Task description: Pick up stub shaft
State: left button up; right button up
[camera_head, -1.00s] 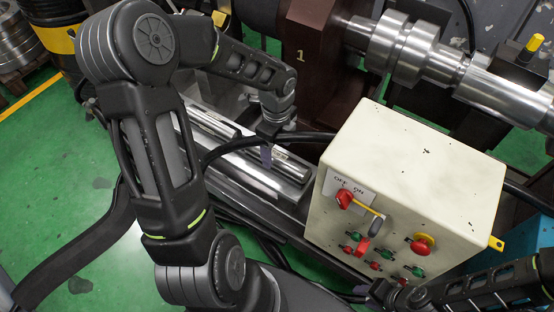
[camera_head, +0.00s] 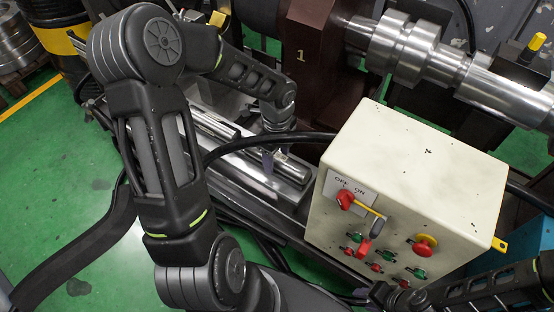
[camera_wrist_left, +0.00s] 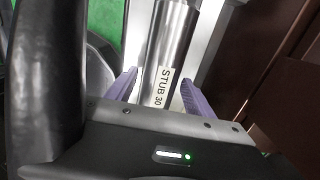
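The stub shaft (camera_head: 292,167) is a shiny steel cylinder lying in a grey metal tray (camera_head: 262,188) left of the control box. In the left wrist view the shaft (camera_wrist_left: 168,40) carries a white label reading "STUB 30". My left gripper (camera_head: 274,158) is at the shaft's labelled part. In the left wrist view its two purple fingers (camera_wrist_left: 158,92) stand apart, one on each side of the shaft. I see no clear grip; fingertip contact is hard to tell. My right gripper (camera_head: 382,294) is at the bottom edge below the control box, small and dark; its fingers cannot be made out.
A cream control box (camera_head: 410,175) with switches and buttons stands right of the tray. A black cable (camera_head: 235,145) runs past my left gripper. A brown block (camera_head: 312,60) marked 1 and a large machined shaft (camera_head: 400,50) are behind.

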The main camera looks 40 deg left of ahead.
pick_arm(q)
grip_shut()
dwell(0.5)
